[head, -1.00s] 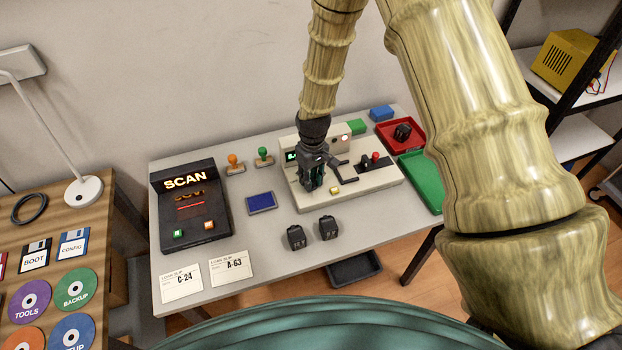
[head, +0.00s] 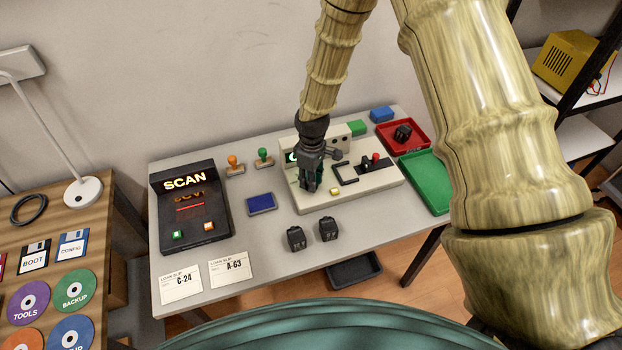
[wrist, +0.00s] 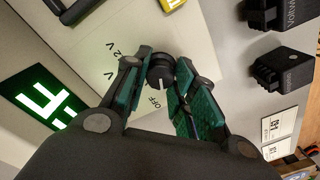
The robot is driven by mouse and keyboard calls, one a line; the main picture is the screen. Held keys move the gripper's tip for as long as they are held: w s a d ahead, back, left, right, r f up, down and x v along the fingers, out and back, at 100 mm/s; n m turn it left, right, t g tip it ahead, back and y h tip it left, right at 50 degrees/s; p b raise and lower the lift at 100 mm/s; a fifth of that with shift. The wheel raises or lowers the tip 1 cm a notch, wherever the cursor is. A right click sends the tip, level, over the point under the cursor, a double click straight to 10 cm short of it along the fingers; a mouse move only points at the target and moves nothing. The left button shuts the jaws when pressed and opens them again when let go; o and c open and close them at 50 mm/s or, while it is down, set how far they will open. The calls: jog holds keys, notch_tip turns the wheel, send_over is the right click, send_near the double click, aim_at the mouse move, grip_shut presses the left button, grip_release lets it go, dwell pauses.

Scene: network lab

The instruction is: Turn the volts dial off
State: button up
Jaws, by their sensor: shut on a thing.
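The volts dial (wrist: 160,72) is a small dark round knob on the cream tester panel (wrist: 190,45), seen in the wrist view. My gripper (wrist: 160,78) is shut on it, with a green-padded finger on each side. The dial's white mark is on the side facing the printed OFF label. Voltage labels are printed further round, partly covered by a finger. A green lit display (wrist: 45,97) shows at left, its text cut off. In the head view, my gripper (head: 309,186) is at the left front of the tester (head: 375,190) and hides the dial.
Two black adapters (head: 297,238) (head: 328,229) stand in front of the tester. A yellow button (head: 335,191) sits right of my gripper. A blue pad (head: 261,203) and a scan unit (head: 195,213) lie left. Red (head: 420,128) and green trays (head: 428,180) are right.

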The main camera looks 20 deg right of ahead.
jog(key=shift+w, duration=0.1)
jog(key=o, duration=1)
jog(key=shift+o, duration=0.2)
notch_tip(320, 180, up, 12)
jog(key=shift+w+r, duration=0.1)
dwell(0.4)
